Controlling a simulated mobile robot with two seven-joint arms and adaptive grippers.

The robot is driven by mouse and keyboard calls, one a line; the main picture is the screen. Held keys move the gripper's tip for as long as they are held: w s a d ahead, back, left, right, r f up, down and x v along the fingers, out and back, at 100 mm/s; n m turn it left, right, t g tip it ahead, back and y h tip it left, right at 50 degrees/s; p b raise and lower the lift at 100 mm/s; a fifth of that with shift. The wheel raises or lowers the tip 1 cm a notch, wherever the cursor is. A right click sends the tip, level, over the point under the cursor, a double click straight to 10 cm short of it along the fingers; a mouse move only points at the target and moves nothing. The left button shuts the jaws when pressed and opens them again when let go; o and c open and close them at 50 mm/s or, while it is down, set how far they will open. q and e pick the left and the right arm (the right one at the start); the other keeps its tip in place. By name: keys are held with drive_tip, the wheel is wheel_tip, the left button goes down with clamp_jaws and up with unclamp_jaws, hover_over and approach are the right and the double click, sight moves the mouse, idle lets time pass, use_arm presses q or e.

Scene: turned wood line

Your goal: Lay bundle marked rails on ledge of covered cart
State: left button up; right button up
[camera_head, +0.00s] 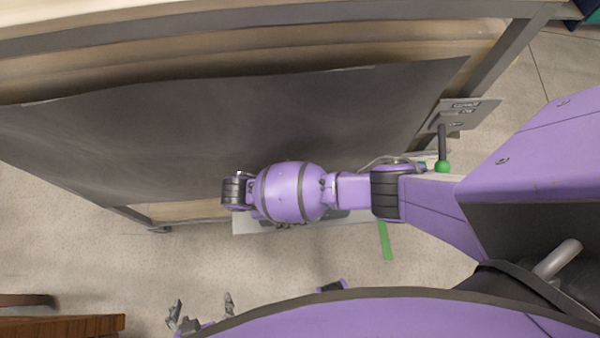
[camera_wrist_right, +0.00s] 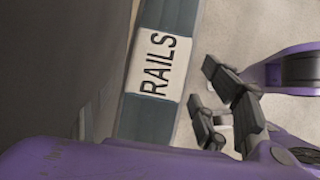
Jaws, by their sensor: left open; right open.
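The covered cart fills the upper left of the head view, with a large dark cover (camera_head: 200,130) over its side. A pale grey ledge-like strip (camera_head: 243,223) sticks out below the cover, mostly hidden by my right arm. The bundle (camera_wrist_right: 180,15) is a long blue-grey piece with a white RAILS label (camera_wrist_right: 158,65) in the right wrist view. It runs beside the cover; its support is unclear. My right gripper (camera_wrist_right: 200,83) is open beside the bundle, apparently apart from it. My left gripper (camera_head: 200,305) is open and empty near the lower edge of the head view.
A metal plate (camera_head: 465,112) with small lettering and a rod with a green knob (camera_head: 442,166) stand at the cart's right end. A green strip (camera_head: 386,240) marks the floor. Brown wooden furniture (camera_head: 60,326) is at lower left. Open floor (camera_head: 90,255) lies between.

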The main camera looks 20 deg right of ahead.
drive_tip(key=p+v, duration=0.1)
drive_tip(key=v, duration=0.7)
drive_tip(key=shift+a+r, duration=0.2)
drive_tip(key=shift+r, duration=0.15)
drive_tip(key=s+a+f+m+y, duration=0.3)
drive_tip(key=s+a+y, duration=0.1)
drive_tip(key=s, duration=0.2)
drive_tip(key=s+a+f+m+y, duration=0.2)
drive_tip(key=s+a+f+y, duration=0.2)
drive_tip(key=s+y, duration=0.15)
drive_tip(key=s+d+r+m+t+h, duration=0.1)
drive_tip(key=s+d+r+m+t, duration=0.1)
drive_tip(key=d, duration=0.6)
drive_tip(key=s+d+r+m+t+h, duration=0.1)
drive_tip(key=s+d+r+m+t, duration=0.1)
drive_tip(key=d, duration=0.6)
drive_tip(key=s+d+r+m+t+h, duration=0.1)
drive_tip(key=s+d+r+m+t, duration=0.2)
drive_tip(key=d, duration=0.5)
drive_tip(key=shift+d+r+m+t, duration=0.2)
drive_tip(key=shift+r+m+t, duration=0.15)
drive_tip(key=shift+m+t, duration=0.6)
